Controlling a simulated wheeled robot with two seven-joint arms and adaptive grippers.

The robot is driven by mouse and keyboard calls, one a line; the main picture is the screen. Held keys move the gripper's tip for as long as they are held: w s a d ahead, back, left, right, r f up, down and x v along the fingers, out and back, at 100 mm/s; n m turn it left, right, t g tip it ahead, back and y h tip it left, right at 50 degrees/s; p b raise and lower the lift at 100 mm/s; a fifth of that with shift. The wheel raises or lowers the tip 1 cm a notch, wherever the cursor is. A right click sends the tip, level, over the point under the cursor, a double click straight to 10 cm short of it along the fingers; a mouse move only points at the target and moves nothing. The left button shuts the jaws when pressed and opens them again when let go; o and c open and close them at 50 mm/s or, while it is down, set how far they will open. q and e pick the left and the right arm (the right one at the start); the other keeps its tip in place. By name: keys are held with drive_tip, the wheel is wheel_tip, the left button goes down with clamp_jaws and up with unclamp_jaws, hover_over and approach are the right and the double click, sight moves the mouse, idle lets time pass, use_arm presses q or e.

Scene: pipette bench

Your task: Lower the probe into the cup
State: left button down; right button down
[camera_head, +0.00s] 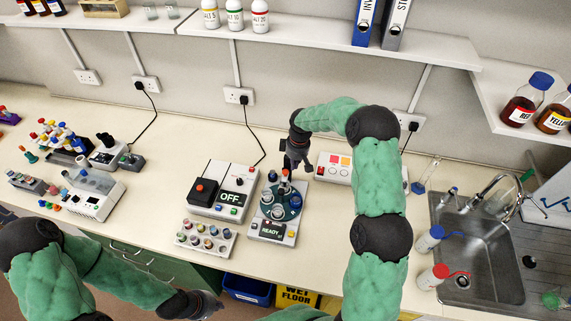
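The analyser (271,231) stands mid-bench with a screen reading READY. A dark teal round turntable (279,202) on it carries several small cups. An upright probe (284,182) with a reddish part rises over the turntable; its lower end is too small to place inside or above a cup. My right gripper (295,163) points down just above and beside the probe's top. I cannot tell whether it touches the probe or how far its fingers are closed. My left gripper (207,303) is low at the bench's front edge, away from the analyser; its fingers are unclear.
A box reading OFF (217,188) with a red button stands left of the analyser. A rack of coloured vials (205,238) sits in front of it. A white panel with coloured buttons (335,168) is to the right. The sink (480,262) is far right.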

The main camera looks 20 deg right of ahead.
wheel_tip(320, 180, up, 9)
drive_tip(key=shift+s+d+f, duration=0.15)
drive_tip(key=shift+s+d, duration=0.05)
drive_tip(key=shift+s, duration=0.2)
drive_tip(key=shift+f, duration=0.1)
idle(0.3)
